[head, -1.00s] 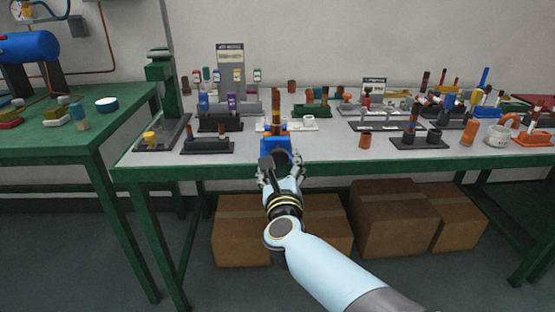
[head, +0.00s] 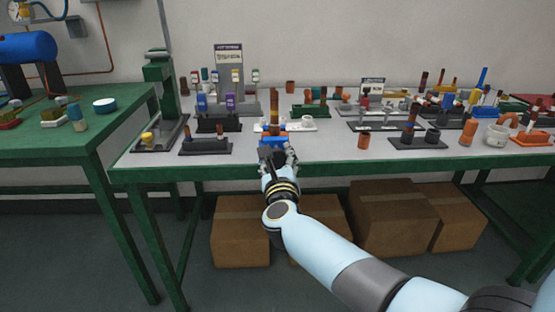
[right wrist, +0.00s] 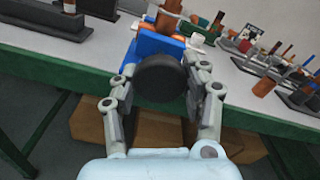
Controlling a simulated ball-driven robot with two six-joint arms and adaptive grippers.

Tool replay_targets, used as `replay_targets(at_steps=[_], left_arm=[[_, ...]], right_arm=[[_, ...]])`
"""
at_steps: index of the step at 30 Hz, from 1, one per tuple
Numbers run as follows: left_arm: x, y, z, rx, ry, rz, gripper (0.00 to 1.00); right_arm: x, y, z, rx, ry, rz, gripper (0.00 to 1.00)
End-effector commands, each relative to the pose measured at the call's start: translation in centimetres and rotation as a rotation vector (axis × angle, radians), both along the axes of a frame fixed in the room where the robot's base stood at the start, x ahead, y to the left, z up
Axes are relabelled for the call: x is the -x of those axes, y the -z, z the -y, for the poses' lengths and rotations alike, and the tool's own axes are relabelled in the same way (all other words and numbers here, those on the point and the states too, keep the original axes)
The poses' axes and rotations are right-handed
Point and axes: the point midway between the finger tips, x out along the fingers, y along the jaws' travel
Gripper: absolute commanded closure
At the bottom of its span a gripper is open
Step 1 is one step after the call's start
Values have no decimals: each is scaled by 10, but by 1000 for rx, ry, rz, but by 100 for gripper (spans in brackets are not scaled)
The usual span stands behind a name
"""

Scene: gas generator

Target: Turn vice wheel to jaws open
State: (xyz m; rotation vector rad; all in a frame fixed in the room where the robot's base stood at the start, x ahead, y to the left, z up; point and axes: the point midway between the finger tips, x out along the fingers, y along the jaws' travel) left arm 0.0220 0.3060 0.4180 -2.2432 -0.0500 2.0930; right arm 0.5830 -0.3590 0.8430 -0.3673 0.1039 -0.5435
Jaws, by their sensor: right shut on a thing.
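The blue vice (head: 288,140) stands at the front edge of the green-framed table, with a brown cylinder (head: 274,115) upright at its jaws. Whether the jaws grip it is not clear. In the right wrist view the vice (right wrist: 150,45) shows behind its round black wheel (right wrist: 160,78), which faces me. My right gripper (head: 278,158) reaches the wheel from the front. In the right wrist view the fingers of the gripper (right wrist: 165,95) are on either side of the wheel, shut on its rim. My left gripper is not in view.
Black trays with small parts, such as the one at left (head: 205,147) and one at right (head: 418,143), flank the vice. Cardboard boxes (head: 240,232) sit under the table.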

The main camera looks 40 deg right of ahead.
Motion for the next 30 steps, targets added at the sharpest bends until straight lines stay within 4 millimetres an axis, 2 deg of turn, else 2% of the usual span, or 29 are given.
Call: replay_targets(at_steps=[14,30], left_arm=[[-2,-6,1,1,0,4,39],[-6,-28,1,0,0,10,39]], right_arm=[[0,-1,0,90,-1,-56,87],[0,-3,1,497,-1,-306,87]])
